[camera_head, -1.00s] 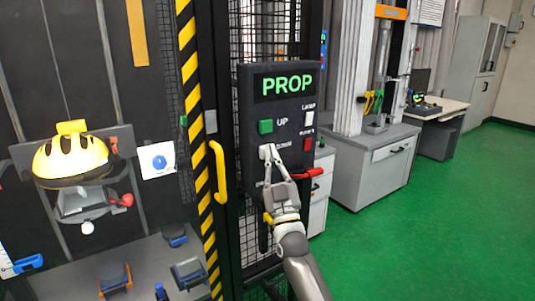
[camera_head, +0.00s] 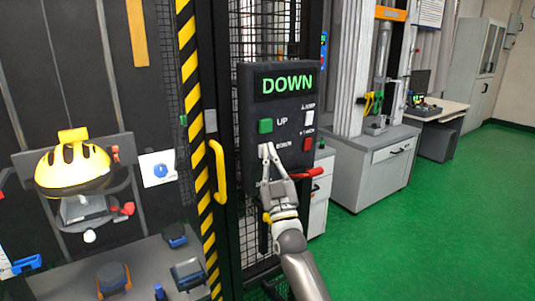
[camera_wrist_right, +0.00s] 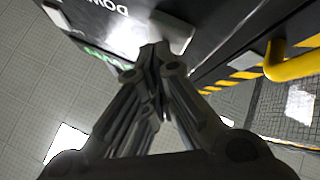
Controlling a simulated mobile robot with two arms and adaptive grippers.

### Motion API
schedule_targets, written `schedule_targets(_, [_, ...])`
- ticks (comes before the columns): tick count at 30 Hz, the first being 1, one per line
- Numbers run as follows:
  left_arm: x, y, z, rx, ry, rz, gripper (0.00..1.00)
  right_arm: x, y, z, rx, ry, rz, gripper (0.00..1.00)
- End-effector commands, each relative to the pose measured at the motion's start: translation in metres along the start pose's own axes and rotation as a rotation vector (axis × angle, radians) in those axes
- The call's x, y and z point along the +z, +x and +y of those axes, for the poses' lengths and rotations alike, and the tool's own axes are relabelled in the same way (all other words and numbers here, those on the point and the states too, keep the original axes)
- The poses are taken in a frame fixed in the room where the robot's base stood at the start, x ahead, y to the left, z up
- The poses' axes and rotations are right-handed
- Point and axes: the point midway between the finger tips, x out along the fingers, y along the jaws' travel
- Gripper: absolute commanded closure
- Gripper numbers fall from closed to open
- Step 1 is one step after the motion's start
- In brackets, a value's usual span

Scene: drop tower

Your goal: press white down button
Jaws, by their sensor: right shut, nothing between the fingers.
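The dark control panel (camera_head: 251,124) carries a display (camera_head: 287,84) reading "DOWN" in green letters. The white down button (camera_head: 265,148) sits below the green UP button (camera_head: 265,126). My right gripper (camera_head: 268,153) is shut and empty, its fingertips at the white button and partly covering it. In the wrist view the shut fingertips (camera_wrist_right: 157,47) meet the pale button (camera_wrist_right: 177,33) on the panel face; exact contact is hard to tell. My left gripper is not in view.
A red button (camera_head: 308,144) and a white button (camera_head: 308,117) are on the panel's right side. A red lever (camera_head: 308,173) sticks out below. A yellow handle (camera_head: 219,172) is left of the panel. A yellow helmet (camera_head: 72,168) hangs on the tower carriage.

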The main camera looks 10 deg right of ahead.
Motion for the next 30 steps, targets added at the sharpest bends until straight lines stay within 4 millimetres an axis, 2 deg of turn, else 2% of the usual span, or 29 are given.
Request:
schedule_targets(8, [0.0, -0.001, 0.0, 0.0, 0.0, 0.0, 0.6, -0.001, 0.0, 0.0, 0.0, 0.0, 0.0, 1.0])
schedule_targets(19, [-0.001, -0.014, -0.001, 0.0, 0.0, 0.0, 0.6, -0.009, -0.011, 0.009, 0.0, 0.0, -0.001, 1.0])
schedule_targets(30, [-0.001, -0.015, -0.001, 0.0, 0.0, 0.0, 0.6, -0.01, -0.014, 0.01, 0.0, 0.0, -0.001, 1.0])
